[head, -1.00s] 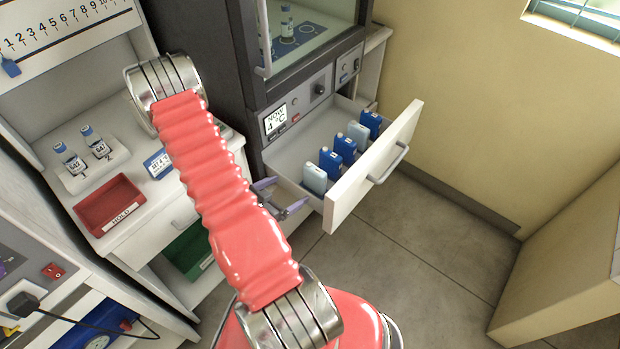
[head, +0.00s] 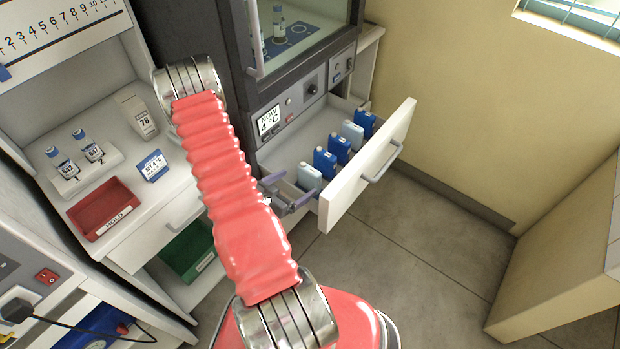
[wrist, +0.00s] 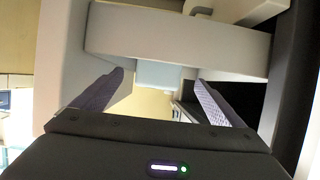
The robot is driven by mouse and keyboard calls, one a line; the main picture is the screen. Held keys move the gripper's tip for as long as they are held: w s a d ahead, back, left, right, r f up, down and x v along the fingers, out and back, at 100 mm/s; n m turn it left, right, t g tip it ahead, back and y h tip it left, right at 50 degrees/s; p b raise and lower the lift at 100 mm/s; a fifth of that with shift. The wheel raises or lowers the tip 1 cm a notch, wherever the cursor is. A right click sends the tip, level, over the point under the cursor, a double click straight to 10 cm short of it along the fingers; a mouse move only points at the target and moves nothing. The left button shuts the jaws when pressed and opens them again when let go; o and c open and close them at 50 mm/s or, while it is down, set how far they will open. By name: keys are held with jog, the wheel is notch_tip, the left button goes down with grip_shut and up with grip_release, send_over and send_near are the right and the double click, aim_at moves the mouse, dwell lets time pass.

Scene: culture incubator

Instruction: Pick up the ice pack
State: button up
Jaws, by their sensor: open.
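The nearest is a pale one (head: 309,179), followed by a blue pack (head: 324,163), another blue pack (head: 340,149), a second pale pack (head: 352,134) and a blue pack (head: 367,122) at the far end. I cannot tell which is meant as the ice pack. My gripper (head: 288,194) is open at the drawer's near end, beside the nearest pale pack. In the wrist view, a pale blue surface (wrist: 160,73) shows beyond and between my open fingers.
The drawer front (head: 365,170) and its handle (head: 382,163) stand to the right of the packs. A dark cabinet with a glass door (head: 300,40) rises above. A red tray (head: 103,208) and a vial rack (head: 90,170) sit on the left bench. The floor at right is clear.

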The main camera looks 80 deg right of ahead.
aim_at(307, 178)
jog(key=shift+x, duration=1.65)
jog(key=shift+x, duration=2.6)
jog(key=shift+s, duration=0.2)
jog(key=shift+c, duration=0.7)
jog(key=c, duration=1.2)
